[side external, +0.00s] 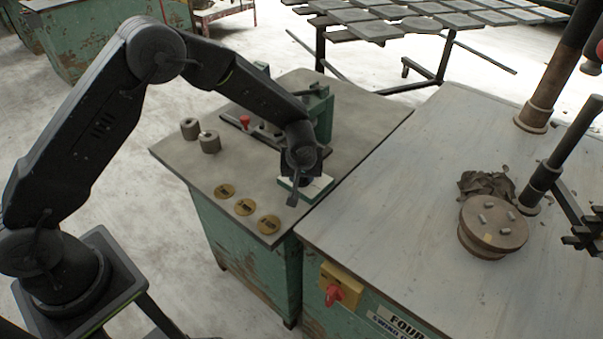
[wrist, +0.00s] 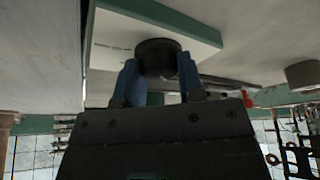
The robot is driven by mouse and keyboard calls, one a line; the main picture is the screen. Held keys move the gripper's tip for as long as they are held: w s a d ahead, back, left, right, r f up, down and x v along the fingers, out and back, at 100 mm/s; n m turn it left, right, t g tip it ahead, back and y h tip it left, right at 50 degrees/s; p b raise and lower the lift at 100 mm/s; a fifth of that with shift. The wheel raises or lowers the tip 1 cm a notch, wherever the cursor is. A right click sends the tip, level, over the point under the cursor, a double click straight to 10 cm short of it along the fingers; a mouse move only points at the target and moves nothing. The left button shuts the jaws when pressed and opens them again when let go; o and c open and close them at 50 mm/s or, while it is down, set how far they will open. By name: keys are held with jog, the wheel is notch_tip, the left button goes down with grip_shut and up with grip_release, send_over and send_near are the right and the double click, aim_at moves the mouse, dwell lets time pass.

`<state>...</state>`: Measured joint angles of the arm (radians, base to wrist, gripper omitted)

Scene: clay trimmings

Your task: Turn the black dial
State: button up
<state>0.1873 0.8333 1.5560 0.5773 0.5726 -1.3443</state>
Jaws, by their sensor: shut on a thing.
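The black dial (wrist: 158,57) is a round dark knob on a white-topped plate with a green edge. In the wrist view, my gripper (wrist: 160,75) has its two blue fingers on either side of the dial, shut on it. In the side external view, my gripper (side external: 300,182) points down over the white and green plate (side external: 318,188) near the right edge of the grey-topped bench. The dial itself is mostly hidden there behind my gripper.
Brass discs (side external: 245,207) lie along the bench's front edge. Grey cylinders (side external: 209,142) stand at its left. A green bracket (side external: 319,112) and a red-knobbed lever (side external: 245,121) are behind my gripper.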

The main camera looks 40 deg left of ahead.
jog(key=shift+m, duration=0.4)
jog(key=m+h, duration=0.1)
jog(key=m, duration=0.3)
jog(key=shift+t+h, duration=0.3)
jog(key=shift+h, duration=0.1)
jog(key=shift+a+m+h, duration=0.1)
jog(key=shift+m+h, duration=0.6)
jog(key=shift+m, duration=1.7)
jog(key=o, duration=0.9)
jog(key=shift+r, duration=0.1)
jog(key=v, duration=1.3)
jog(key=shift+s+a+r, duration=0.25)
jog(key=shift+s, duration=0.05)
